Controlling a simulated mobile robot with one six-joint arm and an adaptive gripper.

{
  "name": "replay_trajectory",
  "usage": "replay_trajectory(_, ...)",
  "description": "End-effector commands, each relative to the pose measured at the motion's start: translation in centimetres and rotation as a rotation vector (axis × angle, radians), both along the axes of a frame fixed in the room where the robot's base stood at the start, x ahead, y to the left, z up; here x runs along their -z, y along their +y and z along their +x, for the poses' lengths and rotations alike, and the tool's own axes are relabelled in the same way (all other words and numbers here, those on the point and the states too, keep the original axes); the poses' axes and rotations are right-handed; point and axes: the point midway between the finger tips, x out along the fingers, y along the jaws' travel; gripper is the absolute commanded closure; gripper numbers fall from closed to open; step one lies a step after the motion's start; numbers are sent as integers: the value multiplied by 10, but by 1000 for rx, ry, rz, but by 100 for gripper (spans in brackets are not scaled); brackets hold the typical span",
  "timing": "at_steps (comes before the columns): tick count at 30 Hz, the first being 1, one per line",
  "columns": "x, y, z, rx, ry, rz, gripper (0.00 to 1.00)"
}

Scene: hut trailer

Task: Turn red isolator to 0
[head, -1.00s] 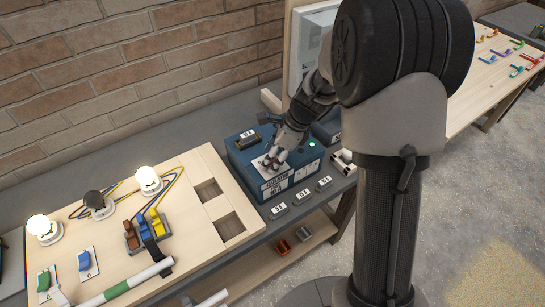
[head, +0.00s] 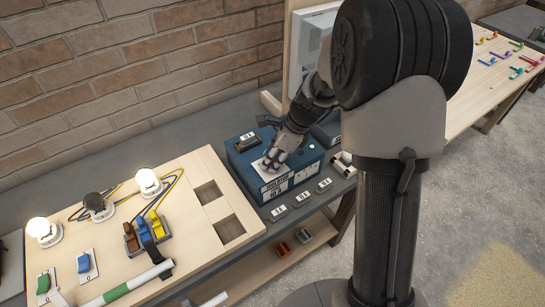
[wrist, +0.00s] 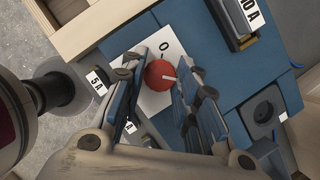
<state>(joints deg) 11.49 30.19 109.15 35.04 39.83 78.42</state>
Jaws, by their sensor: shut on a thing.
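The red isolator (wrist: 158,75) is a round red knob with a white pointer line, on a white plate (wrist: 152,99) marked 0. In the wrist view the pointer aims to the right, away from the 0 above the knob. My gripper (wrist: 158,82) has a finger on each side of the knob and is shut on it. In the head view my gripper (head: 271,162) reaches down onto the top of the blue box (head: 242,166), and its fingers hide the knob there.
A black block labelled 10 A (wrist: 238,20) sits on the box beside the plate. Several small labelled blocks (head: 278,212) lie along the bench edge. A wooden board (head: 190,215) with lamps, wires and switches is to the left.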

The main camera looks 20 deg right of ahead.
Motion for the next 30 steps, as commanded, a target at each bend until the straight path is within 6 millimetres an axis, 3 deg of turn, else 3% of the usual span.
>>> replay_trajectory(11, -1, 0, 1, -94, 2, 1, 95)
replay_trajectory(30, -2, 0, 4, -661, 2, 3, 95)
